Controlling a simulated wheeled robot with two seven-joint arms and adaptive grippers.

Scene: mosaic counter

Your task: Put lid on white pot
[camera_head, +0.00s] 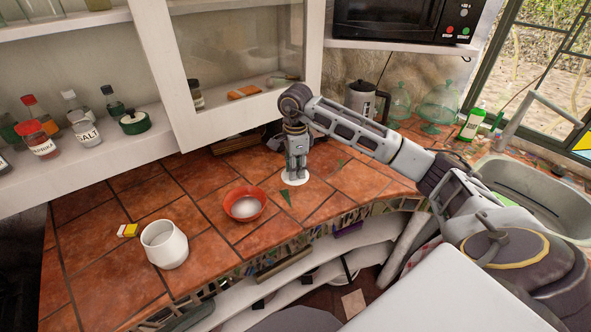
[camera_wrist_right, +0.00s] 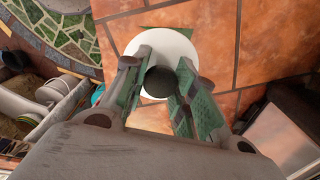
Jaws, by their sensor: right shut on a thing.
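The white pot (camera_head: 165,248) stands upright and open at the front left of the tiled counter. A round white lid (camera_head: 293,180) is under my right gripper (camera_head: 295,176), to the right of the pot and well apart from it. In the right wrist view, the lid (camera_wrist_right: 178,46) is a white disc with a dark round knob (camera_wrist_right: 159,83). The fingers of my right gripper (camera_wrist_right: 160,82) are shut on that knob. I cannot tell whether the lid touches the tiles. My left gripper is not in view.
A red bowl (camera_head: 246,215) with something white in it sits between pot and lid. A small yellow and white item (camera_head: 128,231) lies behind the pot. A wall cabinet (camera_head: 240,70) overhangs the back. A sink (camera_head: 520,185) is at the right. The left counter tiles are mostly clear.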

